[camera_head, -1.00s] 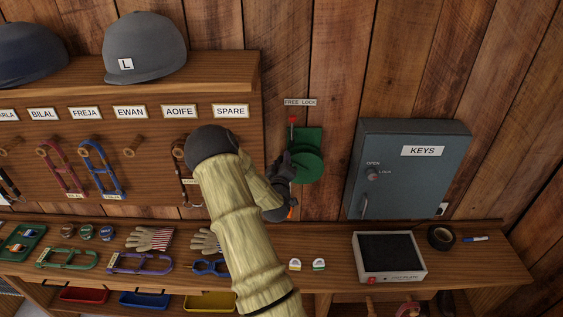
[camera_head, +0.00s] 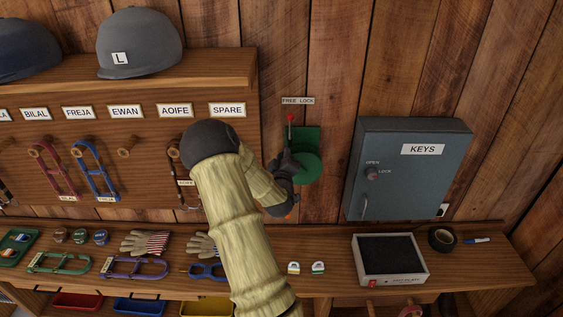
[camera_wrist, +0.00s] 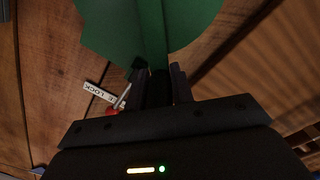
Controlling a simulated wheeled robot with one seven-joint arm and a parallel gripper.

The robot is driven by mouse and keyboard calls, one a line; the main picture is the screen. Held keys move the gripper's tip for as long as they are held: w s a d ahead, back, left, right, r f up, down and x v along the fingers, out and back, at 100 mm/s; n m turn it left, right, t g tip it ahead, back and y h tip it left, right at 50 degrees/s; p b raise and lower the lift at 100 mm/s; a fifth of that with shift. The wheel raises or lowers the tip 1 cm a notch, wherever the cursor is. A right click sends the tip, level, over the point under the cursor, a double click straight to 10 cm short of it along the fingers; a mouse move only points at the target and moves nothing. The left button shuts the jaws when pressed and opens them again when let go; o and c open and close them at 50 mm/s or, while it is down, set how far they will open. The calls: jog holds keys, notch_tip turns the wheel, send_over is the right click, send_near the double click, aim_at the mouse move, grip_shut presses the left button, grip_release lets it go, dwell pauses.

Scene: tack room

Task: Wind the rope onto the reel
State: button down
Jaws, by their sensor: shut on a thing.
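The green reel (camera_head: 308,168) is mounted on the plank wall, its left side covered by my gripper. It fills the top of the wrist view (camera_wrist: 150,25). My gripper (camera_head: 287,160) is at the reel's left front. In the wrist view its fingers (camera_wrist: 158,85) are closed around a narrow dark part in front of the green disc, which looks like the reel's handle. A red-tipped lever (camera_head: 290,119) stands above the reel, under a FREE LOCK label (camera_head: 298,101). I cannot make out the rope; a small orange bit shows below my wrist.
A grey-blue key cabinet (camera_head: 408,180) is close on the right. Below it, the bench holds an ink pad box (camera_head: 390,279), a tape roll (camera_head: 441,239) and a marker (camera_head: 476,240). A peg board (camera_head: 150,185) with helmets above is on the left.

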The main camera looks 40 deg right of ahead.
jog(key=shift+s+d+r, duration=0.1)
jog(key=shift+s+d, duration=0.05)
jog(key=c, duration=1.2)
grip_release()
jog(key=b+v, duration=1.7)
jog(key=b, duration=0.2)
jog(key=shift+s, duration=0.2)
